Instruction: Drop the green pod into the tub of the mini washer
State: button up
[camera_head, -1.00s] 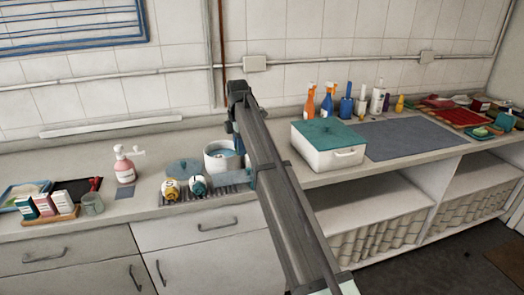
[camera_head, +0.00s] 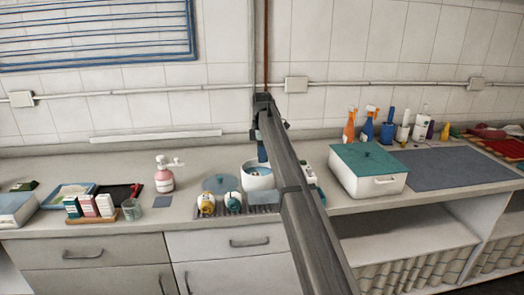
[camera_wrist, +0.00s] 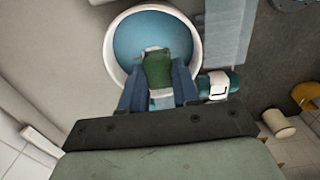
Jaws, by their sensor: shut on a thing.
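The mini washer's white tub (camera_head: 258,186), with a blue inside, stands on the counter; its round opening also shows in the wrist view (camera_wrist: 112,62). My gripper (camera_head: 262,160) points down over the tub. In the wrist view, the blue fingers of my gripper (camera_wrist: 158,88) are shut on the green pod (camera_wrist: 157,65). The pod appears over the tub's opening, inside its rim as seen from the wrist. Its exact height above the tub floor cannot be told. In the head view the pod is hidden.
A yellow-and-white item (camera_head: 206,203) and a teal-and-white item (camera_head: 233,201) sit on a dark rack left of the tub, before a blue-grey disc (camera_head: 220,182). A pink pump bottle (camera_head: 164,176) stands further left. A white box with a green lid (camera_head: 368,170) stands right.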

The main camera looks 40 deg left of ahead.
jog(key=shift+f, duration=1.8)
jog(key=o, duration=1.1)
notch_tip(320, 180, up, 14)
jog(key=shift+f, duration=0.1)
